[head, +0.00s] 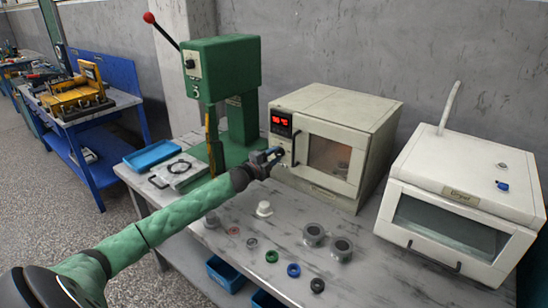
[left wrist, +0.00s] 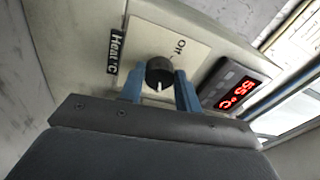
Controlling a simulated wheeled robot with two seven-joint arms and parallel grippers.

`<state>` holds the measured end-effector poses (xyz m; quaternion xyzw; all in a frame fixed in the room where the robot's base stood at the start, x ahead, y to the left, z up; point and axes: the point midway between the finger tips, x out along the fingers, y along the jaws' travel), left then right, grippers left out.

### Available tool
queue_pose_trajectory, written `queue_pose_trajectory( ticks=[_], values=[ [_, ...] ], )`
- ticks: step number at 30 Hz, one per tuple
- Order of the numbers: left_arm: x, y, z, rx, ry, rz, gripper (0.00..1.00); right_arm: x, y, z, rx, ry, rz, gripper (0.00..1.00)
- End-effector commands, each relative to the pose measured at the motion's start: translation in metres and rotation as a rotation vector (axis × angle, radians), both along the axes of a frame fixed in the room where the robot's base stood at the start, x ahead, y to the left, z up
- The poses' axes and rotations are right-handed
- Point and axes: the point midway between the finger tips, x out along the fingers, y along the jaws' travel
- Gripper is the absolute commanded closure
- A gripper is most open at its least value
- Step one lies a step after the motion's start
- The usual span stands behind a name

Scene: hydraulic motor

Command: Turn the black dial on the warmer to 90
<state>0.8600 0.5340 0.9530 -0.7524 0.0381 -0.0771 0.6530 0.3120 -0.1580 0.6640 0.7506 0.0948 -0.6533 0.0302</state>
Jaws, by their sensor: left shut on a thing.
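The cream-coloured warmer (head: 377,122) stands on the grey bench, with a small window in its door and a red lit display (head: 281,122) on its front. In the left wrist view the display (left wrist: 236,91) appears to read 55 °C. The black dial (left wrist: 159,71) sits on a pale plate marked "Off", beside a black "Heat °C" label (left wrist: 115,53). Its white mark points toward my gripper, away from "Off". My left gripper (head: 277,156) is at the warmer's front left. Its blue fingers (left wrist: 160,84) are shut on the dial, one on each side. In the head view my gripper hides the dial.
A green press (head: 222,68) stands left of the warmer, and a white box with a sloped window (head: 465,180) stands to its right. Several rings and small parts, including a blue ring (head: 293,270), lie on the bench in front. A blue tray (head: 151,156) is at the left.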

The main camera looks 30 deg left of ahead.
Motion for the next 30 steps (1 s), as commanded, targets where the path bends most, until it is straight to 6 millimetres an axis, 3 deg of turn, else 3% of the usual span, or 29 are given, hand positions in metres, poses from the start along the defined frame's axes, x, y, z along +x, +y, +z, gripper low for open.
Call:
queue_pose_trajectory(
  ticks=[11, 12, 15, 25, 30],
  values=[
    [0.0, -0.001, -0.001, 0.005, 0.0, -0.001, 0.9, -0.001, -0.001, -0.001, -0.002, 0.003, 0.0, 0.64],
    [0.0, -0.001, -0.001, 0.004, 0.0, -0.001, 0.61, -0.001, -0.001, -0.001, -0.002, 0.003, 0.001, 0.64],
    [0.0, 0.0, -0.001, 0.004, 0.0, -0.001, 0.45, -0.001, -0.001, -0.001, -0.003, 0.002, 0.001, 0.64],
    [-0.002, 0.0, -0.001, 0.004, 0.0, 0.0, 0.45, 0.0, -0.002, -0.001, -0.006, 0.001, 0.002, 0.64],
    [-0.013, 0.002, -0.003, 0.005, 0.0, -0.001, 0.45, -0.003, -0.003, 0.005, -0.006, 0.008, 0.004, 0.64]
  ],
)
